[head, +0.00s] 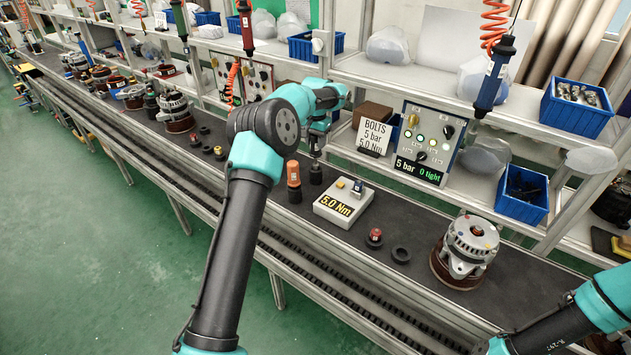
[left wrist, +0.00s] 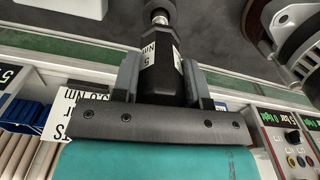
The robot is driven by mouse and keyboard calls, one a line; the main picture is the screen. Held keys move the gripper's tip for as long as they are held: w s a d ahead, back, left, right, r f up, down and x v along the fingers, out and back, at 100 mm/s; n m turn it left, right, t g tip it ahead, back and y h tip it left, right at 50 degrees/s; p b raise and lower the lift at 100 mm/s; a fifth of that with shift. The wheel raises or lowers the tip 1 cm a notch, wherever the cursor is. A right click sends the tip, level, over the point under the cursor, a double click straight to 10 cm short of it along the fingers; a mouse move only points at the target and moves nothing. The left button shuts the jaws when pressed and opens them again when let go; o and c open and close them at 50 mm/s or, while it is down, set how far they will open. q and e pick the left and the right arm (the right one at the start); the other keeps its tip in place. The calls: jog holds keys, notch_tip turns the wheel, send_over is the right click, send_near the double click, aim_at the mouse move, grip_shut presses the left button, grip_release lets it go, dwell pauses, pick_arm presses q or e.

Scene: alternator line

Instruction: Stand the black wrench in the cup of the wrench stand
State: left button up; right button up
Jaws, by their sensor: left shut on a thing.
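My left gripper (head: 318,138) is shut on the black wrench (left wrist: 163,70), whose body shows a white label in the left wrist view. The wrench points down, and its thin metal end (head: 316,154) shows below the gripper. A black cup (head: 316,174) of the stand is directly below that end. In the left wrist view the wrench's silver tip (left wrist: 160,19) lines up with a dark round shape (left wrist: 158,6); I cannot tell whether the tip is inside the cup. An orange wrench (head: 293,174) stands upright in a dark cup beside it. My right gripper is out of view.
A control panel (head: 425,143) and a BOLTS sign (head: 374,136) stand behind. An alternator (head: 466,250) is on the right. A hanging tool (head: 494,75) is at upper right.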

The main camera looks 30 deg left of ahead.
aim_at(316, 151)
pick_arm(q)
jog(key=shift+f, duration=2.15)
dwell(1.0)
jog(key=o, duration=1.1)
notch_tip(316, 151, up, 17)
jog(key=shift+r, duration=0.2)
jog(key=shift+f, duration=0.1)
dwell(0.3)
